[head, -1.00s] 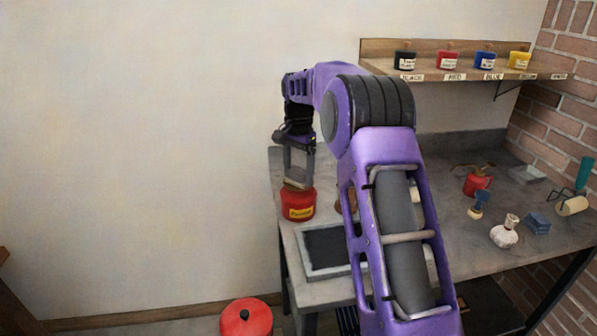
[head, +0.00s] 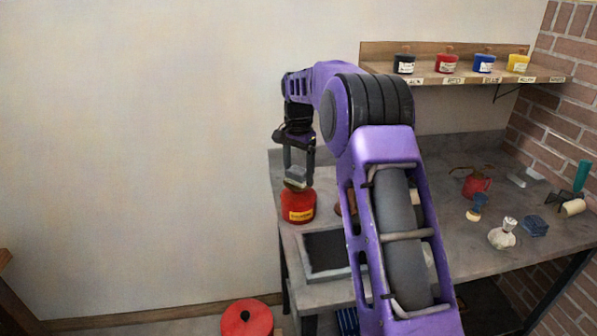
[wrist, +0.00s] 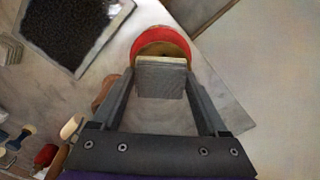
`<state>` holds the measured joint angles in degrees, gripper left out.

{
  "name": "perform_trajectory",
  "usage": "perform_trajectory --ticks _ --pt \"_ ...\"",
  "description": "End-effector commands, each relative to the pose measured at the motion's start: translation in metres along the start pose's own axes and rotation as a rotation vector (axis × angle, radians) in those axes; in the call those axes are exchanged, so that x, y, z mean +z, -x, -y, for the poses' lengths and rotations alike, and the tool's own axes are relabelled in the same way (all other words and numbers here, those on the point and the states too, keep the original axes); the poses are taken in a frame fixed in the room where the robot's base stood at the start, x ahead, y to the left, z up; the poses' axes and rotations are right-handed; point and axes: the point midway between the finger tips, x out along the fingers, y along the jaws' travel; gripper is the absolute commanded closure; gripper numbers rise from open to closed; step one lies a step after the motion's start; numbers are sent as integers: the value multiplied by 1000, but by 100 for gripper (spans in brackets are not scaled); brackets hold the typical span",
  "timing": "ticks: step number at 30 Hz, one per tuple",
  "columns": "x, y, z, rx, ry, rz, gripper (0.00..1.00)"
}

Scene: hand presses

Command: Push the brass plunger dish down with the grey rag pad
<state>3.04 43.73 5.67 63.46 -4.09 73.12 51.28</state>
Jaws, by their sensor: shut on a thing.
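The red can (head: 299,208) with a yellow label stands at the left end of the workbench. Its brass plunger dish (wrist: 160,47) shows inside the red rim in the wrist view; in the head view only a tan edge shows under the pad. My gripper (head: 297,167) points down over the can and is shut on the grey rag pad (head: 297,174). The pad also shows between the fingertips in the wrist view (wrist: 162,80), covering the near part of the dish. The pad is at or just above the dish; I cannot tell whether they touch.
A framed tray with a dark bed (head: 327,251) lies right of the can. A small brown thing stands beside the can, partly behind my arm. Bottles and tools, including a white flask (head: 502,234), stand farther right. A shelf (head: 450,78) holds ink jars.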

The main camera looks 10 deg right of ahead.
Motion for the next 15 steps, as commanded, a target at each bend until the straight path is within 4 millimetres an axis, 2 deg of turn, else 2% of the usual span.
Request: perform_trajectory --ticks 1,15 --pt "0 9 0 0 0 0 68" --pt "0 45 0 -2 0 -2 68"
